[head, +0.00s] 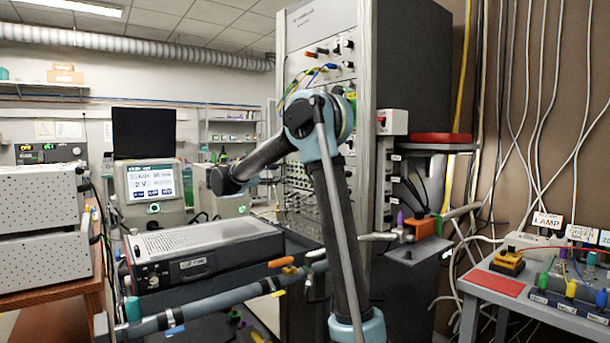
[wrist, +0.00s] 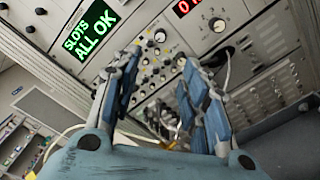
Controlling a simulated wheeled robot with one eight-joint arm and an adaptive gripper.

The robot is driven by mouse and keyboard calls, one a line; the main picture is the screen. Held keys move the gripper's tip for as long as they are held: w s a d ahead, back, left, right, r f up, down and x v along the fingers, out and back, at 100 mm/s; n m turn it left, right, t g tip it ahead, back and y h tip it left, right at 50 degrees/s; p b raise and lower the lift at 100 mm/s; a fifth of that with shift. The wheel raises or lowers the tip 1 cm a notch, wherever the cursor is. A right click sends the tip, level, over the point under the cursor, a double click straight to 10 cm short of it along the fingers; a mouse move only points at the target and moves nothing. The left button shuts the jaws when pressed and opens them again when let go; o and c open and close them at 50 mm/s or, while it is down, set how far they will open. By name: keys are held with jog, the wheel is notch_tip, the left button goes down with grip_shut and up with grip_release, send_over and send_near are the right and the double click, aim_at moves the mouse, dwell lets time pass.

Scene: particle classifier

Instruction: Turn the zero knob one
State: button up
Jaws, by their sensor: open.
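The wrist view looks at a rack front panel (wrist: 165,18) with several small knobs. One dark knob (wrist: 160,37) with a pale surround is just beyond and between my fingertips. No label is readable, so I cannot tell which knob is the zero knob. My gripper (wrist: 160,68) is open, its two blue and black fingers spread with nothing held between them. It appears in front of the panel; whether a fingertip touches it I cannot tell. In the head view the tall rack (head: 405,90) stands behind my arm, which hides part of its front. My gripper is not clearly visible there.
A green display reading "SLOTS ALL OK" (wrist: 92,35) and a red digital readout (wrist: 187,7) are on the panel. Loose cables (head: 310,80) hang at the rack front. A side bench (head: 480,275) stands right, and a white perforated unit (head: 40,225) left.

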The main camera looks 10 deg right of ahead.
jog(key=x, duration=1.5)
jog(key=shift+w+d, duration=0.15)
jog(key=shift+d, duration=0.05)
grip_shut()
